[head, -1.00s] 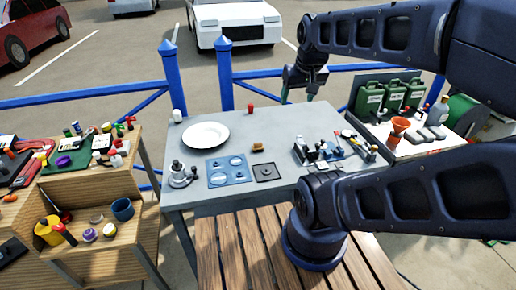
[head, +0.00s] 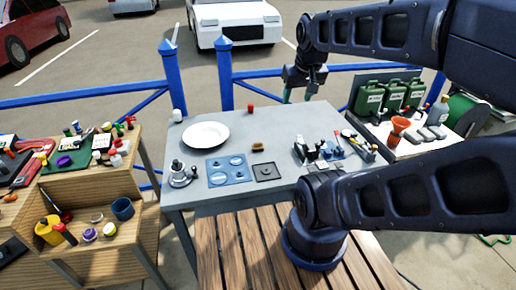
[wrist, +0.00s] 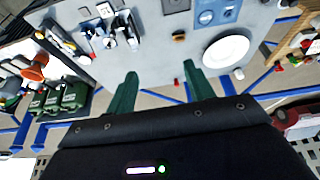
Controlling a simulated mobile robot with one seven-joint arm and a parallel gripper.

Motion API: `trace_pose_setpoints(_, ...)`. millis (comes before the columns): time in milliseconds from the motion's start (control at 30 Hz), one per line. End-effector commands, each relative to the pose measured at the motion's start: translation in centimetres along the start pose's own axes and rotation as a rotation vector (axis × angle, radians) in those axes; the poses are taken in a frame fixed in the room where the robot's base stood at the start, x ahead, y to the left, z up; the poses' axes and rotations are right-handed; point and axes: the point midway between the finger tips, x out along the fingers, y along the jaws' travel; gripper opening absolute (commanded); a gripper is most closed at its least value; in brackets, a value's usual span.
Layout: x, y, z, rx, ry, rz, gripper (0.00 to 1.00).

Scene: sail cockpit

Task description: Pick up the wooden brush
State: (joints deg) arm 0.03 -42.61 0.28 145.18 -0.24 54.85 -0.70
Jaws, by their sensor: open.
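The wooden brush (head: 257,147) is a small brown block with a paler part, lying on the grey table (head: 285,125) between the white plate and a dark square plate. It also shows in the wrist view (wrist: 179,37), beyond my fingertips and slightly to the right of the midline between them. My gripper (head: 300,96) is raised at the back of the table, to the right of and apart from the brush. In the wrist view my gripper (wrist: 160,70) has its two green fingers spread, with nothing between them.
A white plate (head: 205,135), a blue panel (head: 227,170) and a dark square plate (head: 264,172) lie near the brush. A red cylinder (head: 250,108) stands at the back edge. Small tools (head: 330,150) crowd the right side. A blue railing (head: 275,73) runs behind.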

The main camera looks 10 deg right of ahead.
Motion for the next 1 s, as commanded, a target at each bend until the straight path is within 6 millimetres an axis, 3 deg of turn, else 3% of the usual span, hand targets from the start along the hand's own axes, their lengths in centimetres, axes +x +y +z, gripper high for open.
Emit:
trace_pose_setpoints(467,6.1,-0.9,-5.5,-0.407,-0.18,0.068,0.53)
trace_pose_setpoints(1000,16.6,-4.1,-10.8,-0.967,-0.403,0.077,0.53)
